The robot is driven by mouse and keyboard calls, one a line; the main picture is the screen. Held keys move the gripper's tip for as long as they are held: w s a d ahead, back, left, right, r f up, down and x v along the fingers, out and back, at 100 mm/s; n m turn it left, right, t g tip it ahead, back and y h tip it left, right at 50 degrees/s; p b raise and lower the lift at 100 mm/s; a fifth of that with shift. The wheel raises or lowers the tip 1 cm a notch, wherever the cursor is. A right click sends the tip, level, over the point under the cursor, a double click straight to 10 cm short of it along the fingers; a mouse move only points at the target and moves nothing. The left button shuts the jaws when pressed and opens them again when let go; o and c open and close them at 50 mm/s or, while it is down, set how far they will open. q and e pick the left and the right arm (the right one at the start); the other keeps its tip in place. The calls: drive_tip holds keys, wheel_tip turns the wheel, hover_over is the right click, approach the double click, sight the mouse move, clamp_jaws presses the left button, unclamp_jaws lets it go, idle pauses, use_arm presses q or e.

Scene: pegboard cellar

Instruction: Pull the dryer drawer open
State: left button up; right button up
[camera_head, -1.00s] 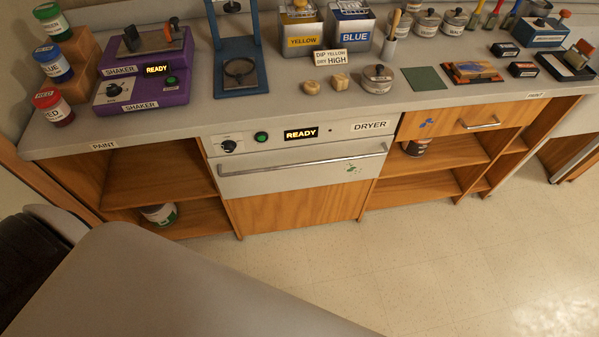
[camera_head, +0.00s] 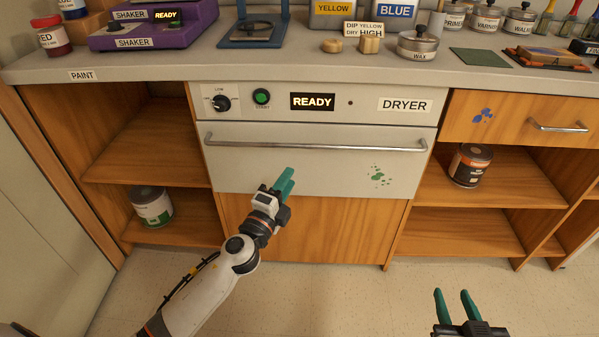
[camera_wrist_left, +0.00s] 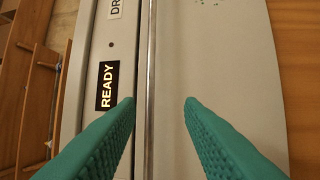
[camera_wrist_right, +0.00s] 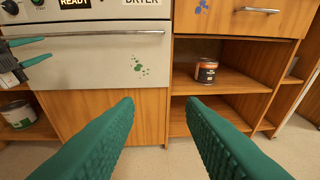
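The dryer drawer (camera_head: 300,172) is a pale grey front with a long metal bar handle (camera_head: 315,145), and it looks closed, flush under the dryer's control panel (camera_head: 320,103). My left gripper (camera_head: 283,182), with green fingers, is in front of the drawer just below the handle in the head view. In the left wrist view the open fingers (camera_wrist_left: 160,103) face the drawer, and the handle bar (camera_wrist_left: 151,60) runs between them; no contact shows. My right gripper (camera_head: 456,300) is open and empty, low at the right; its open fingers also show in the right wrist view (camera_wrist_right: 160,105).
The counter (camera_head: 250,72) above holds a purple shaker (camera_head: 155,33), a wax tin (camera_head: 417,46) and paint cans. Open shelves flank the dryer, with cans (camera_head: 152,205) (camera_head: 469,166) on them. A wooden drawer (camera_head: 515,122) is at the right. The floor in front is clear.

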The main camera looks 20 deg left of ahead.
sight(308, 146)
use_arm(q)
drive_tip(key=shift+t, duration=0.3)
drive_tip(key=x, duration=0.3)
drive_tip(key=r+x, duration=0.1)
drive_tip(key=x, duration=0.2)
drive_tip(key=shift+w+r, duration=0.1)
drive_tip(key=shift+r, duration=0.05)
drive_tip(key=shift+x, duration=2.75)
use_arm(e)
drive_tip(key=shift+w+a+r+t, duration=0.1)
drive_tip(key=shift+a+r+t, duration=0.1)
drive_tip(key=shift+r+t, duration=0.8)
use_arm(q)
drive_tip(key=shift+d, duration=0.15)
drive_tip(key=shift+c, duration=0.3)
use_arm(e)
drive_tip(key=shift+r+g, duration=0.25)
drive_tip(key=shift+g, duration=0.05)
use_arm(q)
clamp_jaws()
